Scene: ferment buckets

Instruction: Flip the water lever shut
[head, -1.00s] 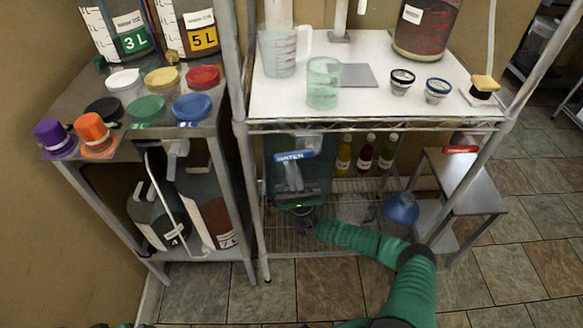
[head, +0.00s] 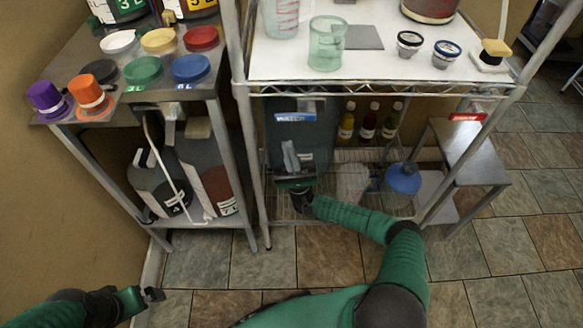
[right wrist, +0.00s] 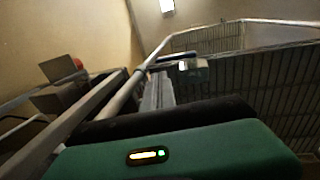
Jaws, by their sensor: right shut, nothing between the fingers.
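The blue WATER label (head: 296,117) is under the front edge of the white-topped shelf in the head view. The lever itself cannot be made out clearly there. My right gripper (head: 290,156) is just below the label, fingers pointing up, shut and empty, with a visible gap to the label. In the right wrist view, the grey fingers (right wrist: 157,92) stand beside a small pale block (right wrist: 187,64) under the rack; I cannot tell whether it is the lever. My left gripper (head: 152,294) is low at the left, away from the shelf; its jaw opening is unclear.
A dark panel (head: 318,135) stands behind the right gripper. Bottles (head: 368,122) and a blue round vessel (head: 403,178) are to its right. A red label (head: 467,117) hangs at the shelf's right. The left bench (head: 135,97) holds coloured lids; tiled floor is clear in front.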

